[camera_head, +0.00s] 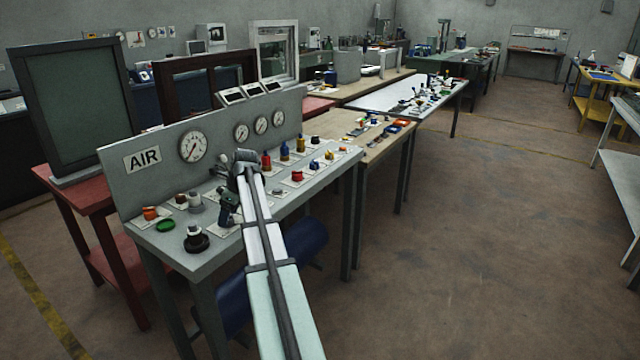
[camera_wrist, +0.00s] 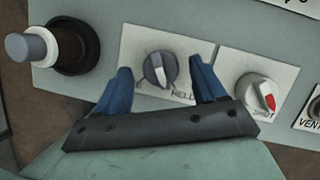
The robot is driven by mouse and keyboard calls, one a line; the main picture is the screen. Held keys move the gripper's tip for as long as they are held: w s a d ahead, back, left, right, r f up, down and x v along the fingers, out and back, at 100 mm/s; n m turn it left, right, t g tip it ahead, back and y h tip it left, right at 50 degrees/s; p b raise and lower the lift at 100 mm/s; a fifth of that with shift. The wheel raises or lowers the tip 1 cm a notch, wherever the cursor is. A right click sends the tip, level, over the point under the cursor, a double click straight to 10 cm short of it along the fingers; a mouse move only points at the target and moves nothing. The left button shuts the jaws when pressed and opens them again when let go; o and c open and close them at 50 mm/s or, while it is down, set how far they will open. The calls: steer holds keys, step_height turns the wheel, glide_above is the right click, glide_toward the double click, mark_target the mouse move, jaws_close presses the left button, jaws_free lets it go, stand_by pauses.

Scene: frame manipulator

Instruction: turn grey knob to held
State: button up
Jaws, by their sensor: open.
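The grey knob (camera_wrist: 152,69) sits on a white plate (camera_wrist: 134,45) in the wrist view. Its white pointer mark points down, slightly to the right. A label reading roughly "HELD" is at the plate's lower right, partly covered by a finger. My gripper (camera_wrist: 160,64) is open, with one blue finger on each side of the knob and visible gaps between. Whether the fingertips are down at knob height I cannot tell. In the head view my gripper (camera_head: 227,215) is over the front of the grey panel bench (camera_head: 170,250), and the grey knob cannot be made out there.
A black round control with a grey-white cap (camera_wrist: 37,46) is left of the knob. A white knob with a red pointer (camera_wrist: 256,92) is close on the right. Several other controls (camera_head: 297,177) line the bench, and an upright gauge panel (camera_head: 215,147) stands behind.

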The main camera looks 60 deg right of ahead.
steer(key=v, duration=1.3)
steer(key=s+d+f+n+g+h, duration=0.1)
steer(key=s+d+f+n+h, duration=0.1)
steer(key=d, duration=0.6)
steer(key=s+d+f+n+g+h, duration=0.1)
steer(key=s+d+f+n+h, duration=0.1)
steer(key=s+d, duration=0.4)
steer(key=s+d+f+n+g+h, duration=0.1)
steer(key=s+d+f+n+h, duration=0.2)
steer(key=d+h, duration=0.3)
steer(key=shift+s+d+f, duration=0.6)
steer(key=shift+d+f, duration=0.05)
steer(key=shift+d, duration=1.85)
steer(key=shift+w+a, duration=0.1)
